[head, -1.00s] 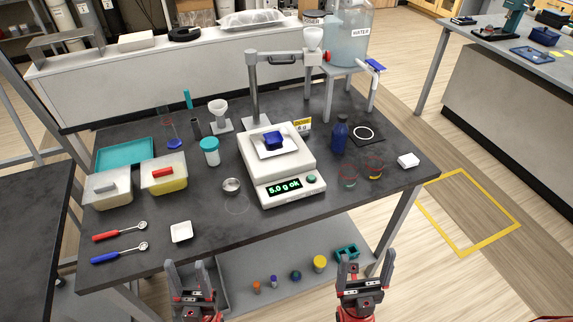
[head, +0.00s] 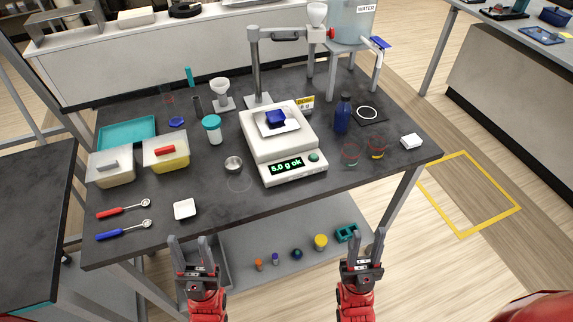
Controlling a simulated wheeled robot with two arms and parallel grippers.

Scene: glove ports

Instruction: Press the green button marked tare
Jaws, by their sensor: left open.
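The white scale (head: 284,150) stands on the dark table. Its display (head: 286,168) reads "5.0 g ok" in green. The round green button (head: 314,157) is on the scale's front panel, right of the display; its marking is too small to read. A white weighing dish (head: 292,127) with a blue block (head: 275,118) in it sits on the scale's pan. My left gripper (head: 191,239) is open and empty, in front of the table's front edge, left of the scale. My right gripper (head: 362,235) is open and empty, in front of the table and below right of the button. Neither touches the scale.
A stand (head: 257,75) with an arm and funnel rises behind the scale. A blue bottle (head: 343,115) and two small glass dishes (head: 376,148) are to its right. A metal cup (head: 233,164) is to its left. Table space directly in front of the scale is clear.

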